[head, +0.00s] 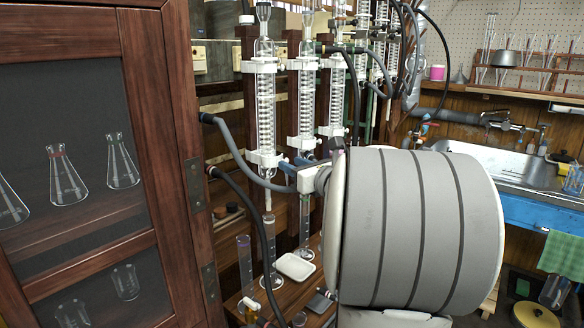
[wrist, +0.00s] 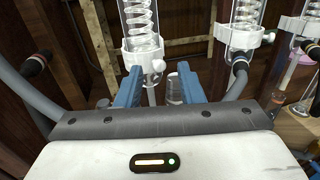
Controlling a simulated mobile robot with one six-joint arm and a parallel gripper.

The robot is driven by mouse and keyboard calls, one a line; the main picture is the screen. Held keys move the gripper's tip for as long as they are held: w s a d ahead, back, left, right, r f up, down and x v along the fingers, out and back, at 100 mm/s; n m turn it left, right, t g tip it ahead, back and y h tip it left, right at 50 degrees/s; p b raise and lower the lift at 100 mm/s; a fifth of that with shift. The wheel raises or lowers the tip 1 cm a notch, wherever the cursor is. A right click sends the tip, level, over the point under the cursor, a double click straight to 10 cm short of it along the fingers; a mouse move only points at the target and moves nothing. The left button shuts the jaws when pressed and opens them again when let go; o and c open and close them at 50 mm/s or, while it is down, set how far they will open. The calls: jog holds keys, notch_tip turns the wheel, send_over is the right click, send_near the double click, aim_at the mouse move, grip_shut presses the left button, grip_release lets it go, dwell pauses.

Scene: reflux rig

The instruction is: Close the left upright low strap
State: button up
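The left upright (head: 265,105) is a clear coiled glass condenser on the dark wooden frame. Its low strap (head: 266,158) is a white band around the lower glass. In the wrist view the low strap (wrist: 142,50) shows a small white knob at its lower right. I cannot tell whether its band is open or closed. My gripper (wrist: 159,70) is open, with its two blue fingers apart on either side of the strap's lower part and knob. Nothing shows held between them. In the head view my gripper (head: 284,163) is just right of the strap, partly hidden by my arm.
Grey hoses (head: 240,160) hang around the uprights. A glass-fronted cabinet (head: 187,170) stands left. A white dish (head: 296,266) and glass cylinders stand below.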

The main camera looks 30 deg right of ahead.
jog(key=shift+w, duration=0.5)
jog(key=shift+c, duration=0.2)
grip_shut()
